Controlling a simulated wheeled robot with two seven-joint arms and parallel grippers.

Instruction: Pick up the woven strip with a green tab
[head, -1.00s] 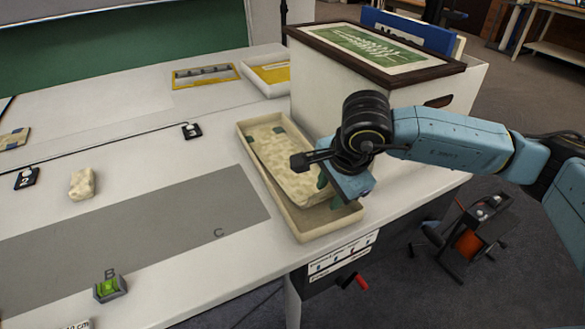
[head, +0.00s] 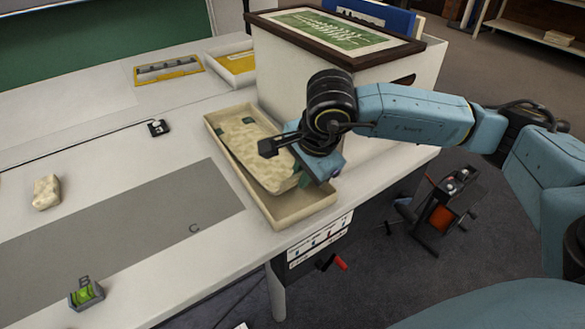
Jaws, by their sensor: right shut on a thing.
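A beige woven strip (head: 250,148) with dark green tabs lies lengthwise in a shallow cream tray (head: 293,213) on the table. One green tab shows at its far left edge, another at its near right end beside my gripper. My right gripper (head: 304,176) comes in from the right over the tray and is shut on the strip's near right end. The wrist hides the fingertips and part of that end. Whether the near end is raised off the tray floor is hard to tell. My left gripper is not in view.
A large white box (head: 350,100) with a dark-framed green lid stands just behind the tray. A grey mat (head: 120,215), a small beige bundle (head: 46,192) and a green level (head: 86,293) lie to the left. The table's front edge is close to the tray.

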